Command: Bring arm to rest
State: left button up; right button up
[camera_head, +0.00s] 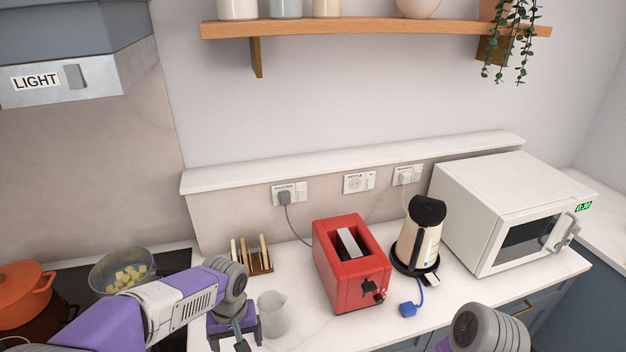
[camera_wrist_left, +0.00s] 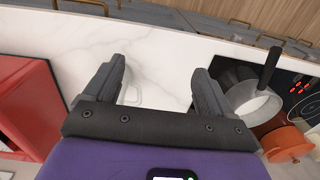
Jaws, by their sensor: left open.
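My left arm comes in from the left in the head view. Its gripper (camera_head: 236,340) points down over the front of the white worktop (camera_head: 300,335), just left of a pale grey jug (camera_head: 272,314). In the left wrist view the two dark fingers (camera_wrist_left: 160,78) stand wide apart, with bare worktop between their tips and nothing held. Part of my right arm (camera_head: 487,330) shows at the bottom right of the head view; its gripper is outside the picture.
A toast rack (camera_head: 251,256), red toaster (camera_head: 350,265), kettle (camera_head: 418,238) and white microwave (camera_head: 510,210) stand along the worktop. A pan of yellow cubes (camera_head: 124,272) and an orange pot (camera_head: 24,290) are on the left. A shelf (camera_head: 370,28) hangs above.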

pick_arm(q)
notch_tip(320, 180, down, 12)
jog(key=d+m+h+b, duration=0.1)
jog(key=d+b, duration=0.1)
jog(key=s+d+f+h+b, duration=0.1)
jog(key=s+d+f+b, duration=0.1)
jog(key=s+f, duration=0.5)
jog(key=s+d+f+h+b, duration=0.2)
jog(key=s+f, duration=0.5)
jog(key=f, duration=1)
jog(key=shift+d+t+h, duration=0.3)
jog(key=shift+d, duration=0.1)
pick_arm(e)
notch_tip(320, 180, down, 6)
jog(key=shift+w+f, duration=0.15)
